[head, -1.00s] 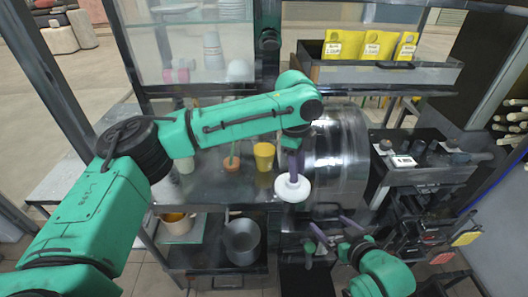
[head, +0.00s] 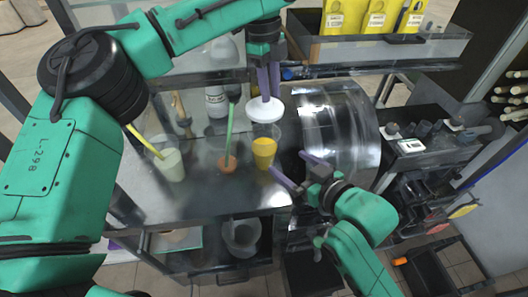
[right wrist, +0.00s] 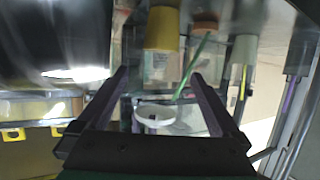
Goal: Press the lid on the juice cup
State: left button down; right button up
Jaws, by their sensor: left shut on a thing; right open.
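The juice cup (head: 264,153) stands on the metal counter, clear with yellow-orange juice in its lower part. It also shows upside down in the right wrist view (right wrist: 162,30). My left gripper (head: 268,88) points down and is shut on the white round lid (head: 264,111). The lid is level, right over the cup's mouth; I cannot tell if it touches the rim. The lid also shows in the right wrist view (right wrist: 155,115). My right gripper (head: 287,163) is open and empty, just right of the cup, its fingers pointing towards it.
A shiny metal drum (head: 335,130) stands close to the right of the cup. An orange-brown cup with a green straw (head: 228,163) and a pale cup with a yellow straw (head: 172,165) stand to the left. A rack with yellow packets (head: 375,48) is behind.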

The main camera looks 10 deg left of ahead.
aim_at(272, 152)
jog(key=x, duration=1)
jog(key=shift+w+a, duration=0.15)
jog(key=shift+a, duration=0.15)
pick_arm(q)
jog(key=shift+w+a+f, duration=0.1)
jog(key=shift+w+a, duration=0.05)
pick_arm(e)
jog(key=shift+w+a+f, duration=0.25)
jog(key=shift+w+a, duration=0.05)
jog(key=shift+a, duration=0.05)
jog(key=shift+d, duration=0.1)
jog(key=shift+s+r, duration=0.1)
jog(key=c, duration=0.4)
grip_shut()
pick_arm(q)
jog(key=shift+f, duration=2.3)
jog(key=shift+f, duration=0.1)
jog(key=shift+f, duration=0.8)
jog(key=shift+f, duration=0.7)
